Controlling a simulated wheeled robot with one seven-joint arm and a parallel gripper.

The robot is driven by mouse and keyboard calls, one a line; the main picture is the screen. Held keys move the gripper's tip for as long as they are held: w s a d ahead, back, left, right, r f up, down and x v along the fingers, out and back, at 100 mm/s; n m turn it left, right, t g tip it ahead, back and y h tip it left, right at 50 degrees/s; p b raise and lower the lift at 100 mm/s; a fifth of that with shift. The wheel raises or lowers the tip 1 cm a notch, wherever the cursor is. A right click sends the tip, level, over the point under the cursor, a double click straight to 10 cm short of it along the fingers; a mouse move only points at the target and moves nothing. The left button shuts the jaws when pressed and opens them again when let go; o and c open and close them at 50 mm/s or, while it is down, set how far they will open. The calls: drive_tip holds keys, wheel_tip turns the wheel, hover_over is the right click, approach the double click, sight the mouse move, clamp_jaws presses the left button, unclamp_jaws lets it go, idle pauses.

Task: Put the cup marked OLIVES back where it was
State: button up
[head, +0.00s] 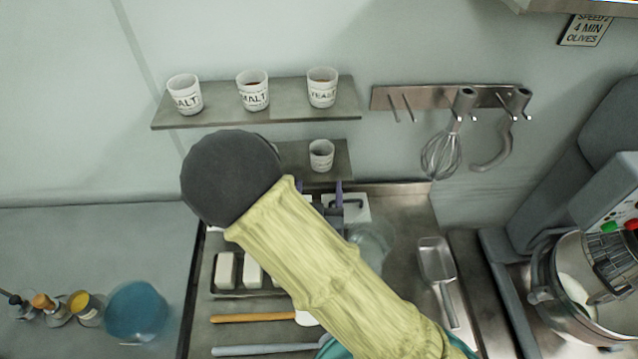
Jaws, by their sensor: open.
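A small white cup (321,155) stands upright on the lower wall shelf (342,171). Its marking is too small to read, so I cannot tell whether it says OLIVES. My gripper (319,185) is mostly hidden behind my yellow-sleeved arm. Its two purple fingertips show apart, just below and in front of this cup, with nothing seen between them. On the upper shelf (210,115) stand a cup marked SALT (185,97), one marked MALT (253,92) and one marked YEAST (322,90). No label reading OLIVES shows on any cup.
A rail (385,98) holds a whisk (441,155) and a hook. A mixer with a steel bowl (548,290) stands at right, below a sign (585,30) naming OLIVES. A scoop (437,270) lies on the counter. A blue bowl (137,310) is at left.

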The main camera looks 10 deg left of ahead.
drive_tip(key=shift+w, duration=0.1)
idle(0.6)
drive_tip(key=w+d+f+m+g+h, duration=0.1)
drive_tip(key=w+d+m+g, duration=0.1)
drive_tip(key=d+g, duration=0.25)
drive_tip(key=w+d+f+m+g+h, duration=0.1)
drive_tip(key=w+d+f+g, duration=0.1)
drive_tip(key=d+g, duration=0.3)
drive_tip(key=s+d+r+g, duration=0.2)
drive_tip(key=s+d+r, duration=0.1)
drive_tip(key=s+d, duration=0.2)
drive_tip(key=s+d+r+n+g, duration=0.1)
drive_tip(key=s+d+r+g, duration=0.1)
drive_tip(key=s+d, duration=0.4)
drive_tip(key=d+g, duration=0.1)
drive_tip(key=d, duration=0.3)
drive_tip(key=shift+s+r+g, duration=0.3)
drive_tip(key=shift+r+g, duration=0.05)
drive_tip(key=shift+r, duration=0.05)
drive_tip(key=shift+b+x, duration=0.85)
drive_tip(key=shift+b, duration=0.05)
